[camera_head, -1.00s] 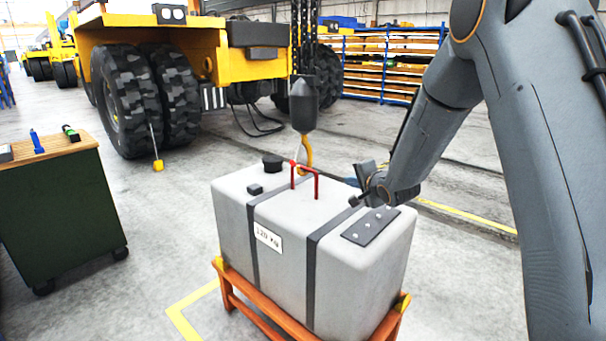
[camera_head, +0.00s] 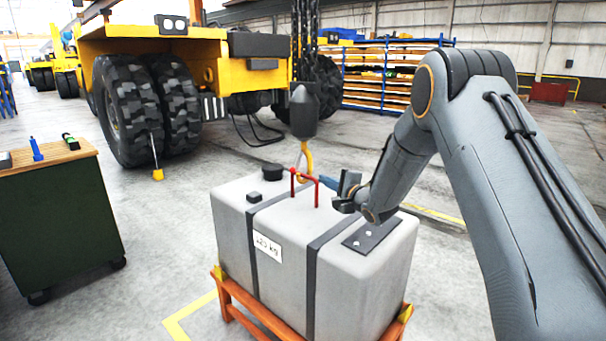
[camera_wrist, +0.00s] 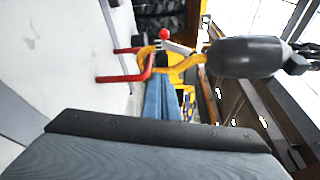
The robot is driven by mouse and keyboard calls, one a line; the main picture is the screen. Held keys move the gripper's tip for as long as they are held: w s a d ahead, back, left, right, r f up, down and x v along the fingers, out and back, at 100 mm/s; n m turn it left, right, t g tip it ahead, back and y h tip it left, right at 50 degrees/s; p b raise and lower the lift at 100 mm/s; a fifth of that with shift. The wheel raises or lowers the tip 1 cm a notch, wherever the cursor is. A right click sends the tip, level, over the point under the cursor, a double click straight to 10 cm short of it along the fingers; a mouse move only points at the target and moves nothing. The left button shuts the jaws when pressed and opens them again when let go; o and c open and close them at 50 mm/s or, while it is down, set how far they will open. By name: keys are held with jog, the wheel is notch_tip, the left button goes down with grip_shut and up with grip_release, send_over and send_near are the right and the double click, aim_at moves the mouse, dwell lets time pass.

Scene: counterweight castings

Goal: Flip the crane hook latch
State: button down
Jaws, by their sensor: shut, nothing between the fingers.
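The yellow crane hook (camera_head: 308,158) hangs below a dark hook block (camera_head: 303,112) on chains, at the red lifting handle (camera_head: 316,190) on top of the grey casting (camera_head: 285,225). In the wrist view the hook (camera_wrist: 188,65) passes by the red handle (camera_wrist: 128,78). The silver latch (camera_wrist: 178,46) with its red ball end lies across the hook's mouth side. My gripper (camera_head: 324,182) is shut and empty, its blue fingers just right of the hook. In the wrist view the fingers (camera_wrist: 160,98) point at the hook; whether they touch is unclear.
The casting sits on an orange stand (camera_head: 250,318) and has a black cap (camera_head: 272,168) and a dark plate (camera_head: 372,235) on top. A green cart (camera_head: 60,220) stands left. A yellow vehicle (camera_head: 150,50) and shelving (camera_head: 385,75) are behind.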

jog(key=w+a+p, duration=0.2)
jog(key=w+a, duration=0.3)
jog(key=a, duration=0.3)
jog(key=shift+w+p, duration=0.15)
jog(key=shift+p, duration=0.25)
jog(key=shift+r, duration=0.1)
